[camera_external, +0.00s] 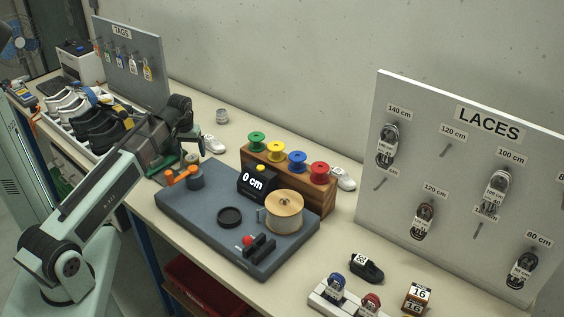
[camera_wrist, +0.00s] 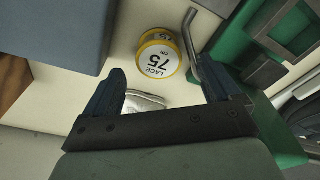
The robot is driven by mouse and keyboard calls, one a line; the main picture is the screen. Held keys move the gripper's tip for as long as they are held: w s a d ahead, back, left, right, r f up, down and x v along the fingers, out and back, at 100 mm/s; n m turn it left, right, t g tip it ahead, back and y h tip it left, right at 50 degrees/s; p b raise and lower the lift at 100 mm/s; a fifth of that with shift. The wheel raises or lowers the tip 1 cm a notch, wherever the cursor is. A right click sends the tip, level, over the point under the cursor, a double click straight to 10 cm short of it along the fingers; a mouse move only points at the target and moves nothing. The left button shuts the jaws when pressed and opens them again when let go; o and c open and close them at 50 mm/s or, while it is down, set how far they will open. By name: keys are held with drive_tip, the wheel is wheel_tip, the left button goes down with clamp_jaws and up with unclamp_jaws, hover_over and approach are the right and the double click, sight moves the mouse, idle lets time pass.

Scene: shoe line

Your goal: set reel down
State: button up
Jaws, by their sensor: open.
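A reel with yellow rims and a white label reading "LACE 75 cm" (camera_wrist: 158,58) is on the pale bench in the wrist view. My gripper (camera_wrist: 164,82) is open, with its two dark fingers spread on either side below the reel; nothing is clamped between them. In the external view my gripper (camera_external: 190,146) is over the bench behind the blue-grey station (camera_external: 190,212). I cannot make out the labelled reel for sure there. A large cream spool (camera_external: 285,209) sits on the station.
A wooden rack (camera_external: 321,195) holds several coloured spools. A green machine (camera_wrist: 262,40) with a bent metal rod (camera_wrist: 190,35) is close right of the reel in the wrist view. A white shoe (camera_external: 213,144) stands near my gripper. The laces board (camera_external: 450,190) rises at right.

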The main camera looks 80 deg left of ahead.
sight(192, 157)
drive_tip(key=shift+a+f, duration=0.15)
drive_tip(key=shift+f, duration=1.95)
drive_tip(key=shift+c, duration=0.3)
drive_tip(key=c, duration=1.2)
